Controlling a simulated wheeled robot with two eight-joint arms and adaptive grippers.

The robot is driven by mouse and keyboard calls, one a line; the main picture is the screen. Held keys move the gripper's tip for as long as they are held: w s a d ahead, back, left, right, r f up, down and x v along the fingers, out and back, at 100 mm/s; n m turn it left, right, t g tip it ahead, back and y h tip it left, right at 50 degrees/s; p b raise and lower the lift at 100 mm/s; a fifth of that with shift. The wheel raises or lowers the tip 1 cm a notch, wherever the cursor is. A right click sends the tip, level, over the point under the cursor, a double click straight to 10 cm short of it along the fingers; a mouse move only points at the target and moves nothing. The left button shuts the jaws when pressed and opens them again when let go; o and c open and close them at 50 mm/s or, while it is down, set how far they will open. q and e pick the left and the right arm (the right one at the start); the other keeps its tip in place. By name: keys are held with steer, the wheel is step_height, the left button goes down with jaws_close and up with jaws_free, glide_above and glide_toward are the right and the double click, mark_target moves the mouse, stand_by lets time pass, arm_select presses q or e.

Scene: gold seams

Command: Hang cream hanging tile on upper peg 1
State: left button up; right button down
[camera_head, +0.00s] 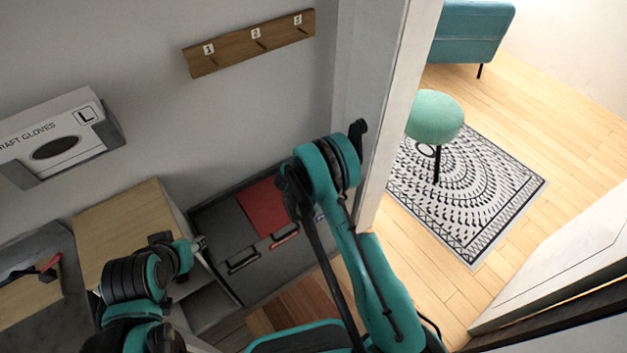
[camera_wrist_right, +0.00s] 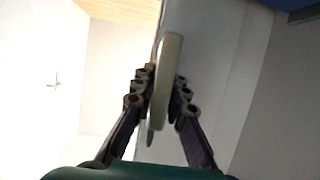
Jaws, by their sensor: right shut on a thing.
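The cream hanging tile (camera_wrist_right: 169,82) shows nearly edge-on in the right wrist view. My right gripper (camera_wrist_right: 161,88) is shut on it, with a finger on each side. In the head view my right arm reaches up in the middle, and its own wrist hides most of the gripper and the tile. Upper peg 1 (camera_head: 215,62) sticks out below the label 1 at the left end of the wooden rail (camera_head: 233,53), up and left of my right wrist and apart from it. My left gripper (camera_head: 197,244) is low at the left, by the wooden cabinet; its fingers are unclear.
A craft gloves box (camera_head: 55,140) is mounted on the wall at the left. A wooden-topped cabinet (camera_head: 125,222) and a dark case with a red panel (camera_head: 262,207) stand below. A wall edge (camera_head: 395,90) lies right of my right arm. The wall below the rail is clear.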

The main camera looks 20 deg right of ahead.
steer(key=shift+s+d+f, duration=0.1)
steer(key=shift+d+f, duration=0.05)
steer(key=shift+f, duration=0.25)
steer(key=w+a+f+b, duration=0.1)
steer(key=w+a+f, duration=0.1)
steer(key=a, duration=0.1)
steer(key=w+a+f+b, duration=0.3)
steer(key=w+a+f, duration=0.2)
steer(key=shift+a, duration=0.3)
steer(key=f, duration=0.1)
steer(key=b, duration=0.1)
steer(key=f, duration=0.1)
steer(key=shift+w+a+f+b, duration=0.2)
steer(key=shift+w+f+b, duration=0.1)
steer(key=shift+b, duration=0.1)
steer(key=shift+f, duration=0.5)
steer(key=shift+s+f, duration=0.1)
steer(key=c, duration=1.5)
jaws_free()
steer(key=shift+f, duration=0.1)
steer(key=shift+c, duration=0.2)
